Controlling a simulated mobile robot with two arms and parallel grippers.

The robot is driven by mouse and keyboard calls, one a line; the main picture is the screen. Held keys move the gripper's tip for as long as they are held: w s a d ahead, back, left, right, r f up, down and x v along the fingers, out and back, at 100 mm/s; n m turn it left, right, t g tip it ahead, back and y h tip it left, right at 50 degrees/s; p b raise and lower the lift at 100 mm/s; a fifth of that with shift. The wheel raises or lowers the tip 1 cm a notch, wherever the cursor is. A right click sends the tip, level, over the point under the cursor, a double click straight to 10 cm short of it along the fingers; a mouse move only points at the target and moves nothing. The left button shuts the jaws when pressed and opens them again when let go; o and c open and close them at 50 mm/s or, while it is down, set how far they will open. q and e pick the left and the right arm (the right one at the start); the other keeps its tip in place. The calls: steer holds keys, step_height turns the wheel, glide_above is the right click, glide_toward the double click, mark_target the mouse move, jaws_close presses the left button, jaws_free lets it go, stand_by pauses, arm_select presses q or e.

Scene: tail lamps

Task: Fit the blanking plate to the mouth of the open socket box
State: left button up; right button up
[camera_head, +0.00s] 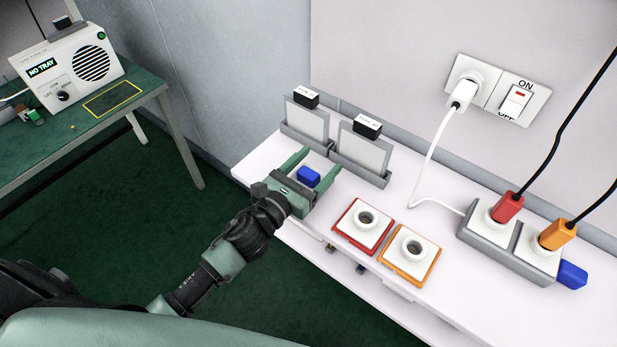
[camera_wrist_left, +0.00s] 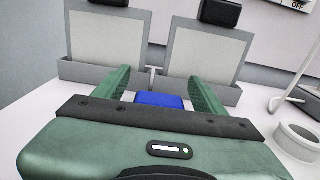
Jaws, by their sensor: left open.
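Two upright pale plates, a left one (camera_head: 308,124) and a right one (camera_head: 365,152), stand in grey holders at the back of the white bench. Each has a black block with a white label on top; the labels are too small to read surely. They also show in the left wrist view (camera_wrist_left: 105,47) (camera_wrist_left: 202,52). I cannot tell which is the blanking plate, or which thing is the open socket box. My left gripper (camera_head: 320,161) is open in front of the holders. A small blue block (camera_head: 308,177) lies between its fingers, with gaps beside it. My right gripper is not in view.
A red-edged (camera_head: 363,226) and an orange-edged (camera_head: 409,254) ring-topped square lie right of the gripper. A grey power strip (camera_head: 510,250) holds red and orange plugs; a blue piece (camera_head: 572,275) is at its end. A white cable crosses the bench. A green table (camera_head: 60,140) stands left.

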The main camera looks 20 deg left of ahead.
arm_select(q)
steer(key=c, duration=1.4)
steer(key=shift+c, duration=0.2)
steer(key=shift+r, duration=0.1)
steer(key=shift+r, duration=0.25)
step_height(320, 180, up, 19)
steer(key=p, duration=0.4)
steer(key=shift+r+p, duration=0.15)
steer(key=shift+p, duration=0.25)
